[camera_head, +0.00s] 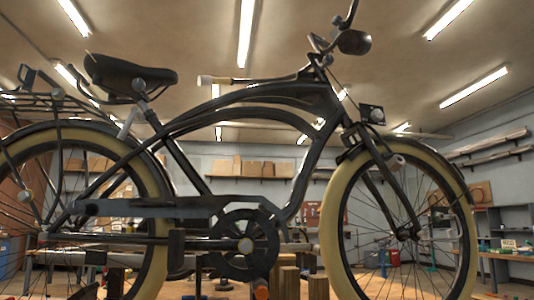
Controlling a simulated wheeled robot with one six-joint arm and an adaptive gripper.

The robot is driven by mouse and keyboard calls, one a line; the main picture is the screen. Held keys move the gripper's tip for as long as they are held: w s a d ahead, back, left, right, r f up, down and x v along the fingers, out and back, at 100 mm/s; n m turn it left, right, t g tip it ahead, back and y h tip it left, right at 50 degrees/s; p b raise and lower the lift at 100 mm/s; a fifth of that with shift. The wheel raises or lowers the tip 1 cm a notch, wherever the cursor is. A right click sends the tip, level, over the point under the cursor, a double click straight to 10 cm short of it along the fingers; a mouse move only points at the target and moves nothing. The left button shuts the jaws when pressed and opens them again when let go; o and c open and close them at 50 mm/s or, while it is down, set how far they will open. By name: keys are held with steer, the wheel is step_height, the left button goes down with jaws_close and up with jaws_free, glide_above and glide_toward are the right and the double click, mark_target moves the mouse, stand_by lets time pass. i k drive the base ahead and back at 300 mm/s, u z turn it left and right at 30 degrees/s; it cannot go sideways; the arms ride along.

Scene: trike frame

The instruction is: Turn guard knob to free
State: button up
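A black trike frame with cream tyres fills the view, seen from the side. A dark chain guard (150,208) runs level from the rear wheel towards the crank (245,244). My gripper is not in view.
The front wheel (331,225) stands at the right and the saddle (130,75) at the upper left. Wooden blocks (289,283) stand below the crank. Shelves with boxes (253,168) line the back wall, and a workbench (505,255) is at the far right.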

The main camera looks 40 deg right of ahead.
mark_target(75, 209)
steer(key=z, duration=0.05)
steer(key=k, duration=0.55)
steer(key=z, duration=0.2)
steer(key=i, duration=0.5)
steer(key=u, duration=0.55)
steer(key=i, duration=0.75)
steer(key=u, duration=0.9)
